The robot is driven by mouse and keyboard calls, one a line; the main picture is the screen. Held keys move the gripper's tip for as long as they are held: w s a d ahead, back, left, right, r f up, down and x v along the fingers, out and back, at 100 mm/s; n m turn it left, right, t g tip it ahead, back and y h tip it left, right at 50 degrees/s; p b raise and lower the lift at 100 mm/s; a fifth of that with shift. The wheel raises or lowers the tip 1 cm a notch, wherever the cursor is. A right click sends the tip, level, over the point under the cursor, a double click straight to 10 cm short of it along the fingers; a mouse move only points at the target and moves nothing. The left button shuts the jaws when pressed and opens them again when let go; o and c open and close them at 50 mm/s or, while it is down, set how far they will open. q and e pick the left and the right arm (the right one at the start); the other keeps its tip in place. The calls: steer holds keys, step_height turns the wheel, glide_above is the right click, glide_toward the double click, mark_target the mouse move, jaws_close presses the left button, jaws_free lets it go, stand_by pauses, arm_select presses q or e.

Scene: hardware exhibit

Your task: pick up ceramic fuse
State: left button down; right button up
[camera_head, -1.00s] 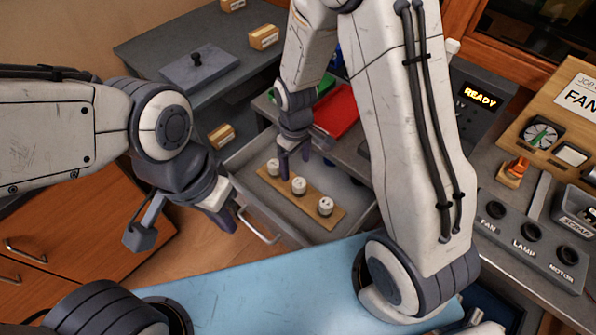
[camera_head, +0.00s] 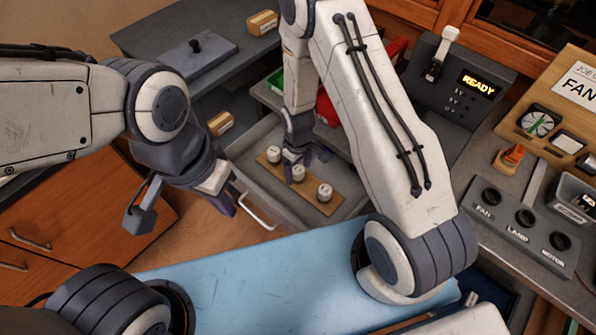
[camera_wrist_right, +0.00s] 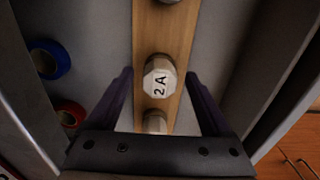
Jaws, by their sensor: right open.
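Several white ceramic fuses stand on a wooden strip (camera_head: 315,204) in the open drawer (camera_head: 255,188). In the head view one is at the left (camera_head: 274,155), one in the middle (camera_head: 298,173) and one at the right (camera_head: 324,192). In the right wrist view a fuse marked "2A" (camera_wrist_right: 158,77) lies between the fingers, with another fuse (camera_wrist_right: 155,122) nearer the gripper. My right gripper (camera_head: 303,166) is open over the middle fuse, its fingers on either side; contact cannot be told. My left gripper (camera_head: 222,200) is left of the drawer, its opening unclear.
A blue roll (camera_wrist_right: 50,60) and a red roll (camera_wrist_right: 71,114) lie beside the strip in the drawer. The drawer walls stand close around the right gripper. A panel with several knobs (camera_head: 525,217) is at the right. The blue mat (camera_head: 260,285) in front is clear.

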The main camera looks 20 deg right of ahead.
mark_target(298, 169)
steer(key=shift+f, duration=0.2)
jaws_close()
steer(key=shift+r, duration=0.1)
step_height(298, 169, up, 10)
steer(key=shift+f, duration=0.1)
stand_by(0.4)
